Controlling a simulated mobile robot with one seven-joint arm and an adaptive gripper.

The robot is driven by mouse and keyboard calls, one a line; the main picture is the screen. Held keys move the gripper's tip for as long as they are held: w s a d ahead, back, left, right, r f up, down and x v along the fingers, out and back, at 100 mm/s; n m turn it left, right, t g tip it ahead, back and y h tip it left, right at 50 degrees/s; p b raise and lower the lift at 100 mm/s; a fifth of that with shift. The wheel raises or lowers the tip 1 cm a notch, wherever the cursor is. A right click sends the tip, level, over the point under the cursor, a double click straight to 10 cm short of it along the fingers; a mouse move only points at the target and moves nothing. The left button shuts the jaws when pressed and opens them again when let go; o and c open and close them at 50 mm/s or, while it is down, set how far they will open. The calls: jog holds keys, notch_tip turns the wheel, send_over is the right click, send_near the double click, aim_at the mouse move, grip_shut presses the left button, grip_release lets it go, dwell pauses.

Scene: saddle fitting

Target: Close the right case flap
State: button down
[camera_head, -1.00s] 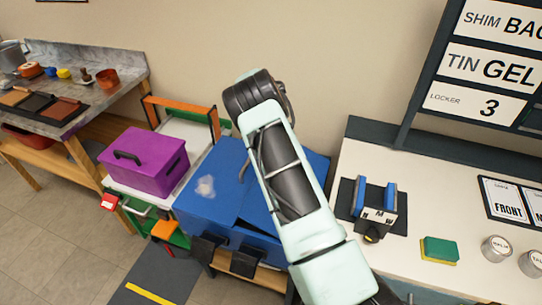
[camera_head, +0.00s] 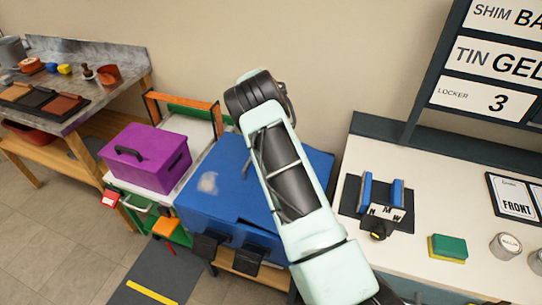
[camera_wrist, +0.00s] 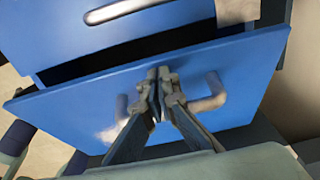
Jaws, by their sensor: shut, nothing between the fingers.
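The blue case (camera_head: 205,185) sits on a low stand in the head view. Its left top is flat with a pale smudge. The right part is mostly behind my arm, and a narrow dark gap (camera_head: 258,228) shows near its front edge. In the wrist view a blue panel, seemingly the right flap (camera_wrist: 75,105), stands at an angle with a dark gap behind it. My gripper (camera_wrist: 160,74) is shut and empty, its tips at or very near the panel, between two stubs of what looks like a handle (camera_wrist: 210,93). Contact is not certain. The head view hides my gripper.
A purple box (camera_head: 146,158) stands left of the case. Black latches (camera_head: 207,246) hang at the case front. On the right a white counter (camera_head: 350,255) holds a blue-and-black fixture (camera_head: 383,200) and a green sponge (camera_head: 448,247), close to my arm.

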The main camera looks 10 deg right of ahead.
jog(key=shift+w+a+f+b, duration=0.15)
jog(key=shift+a+f+b, duration=0.05)
jog(key=shift+f+b, duration=0.35)
jog(key=shift+w+a+f+b, duration=0.1)
jog(key=shift+a+f+b, duration=0.1)
jog(key=shift+f+b, duration=0.3)
dwell(1.5)
dwell(0.8)
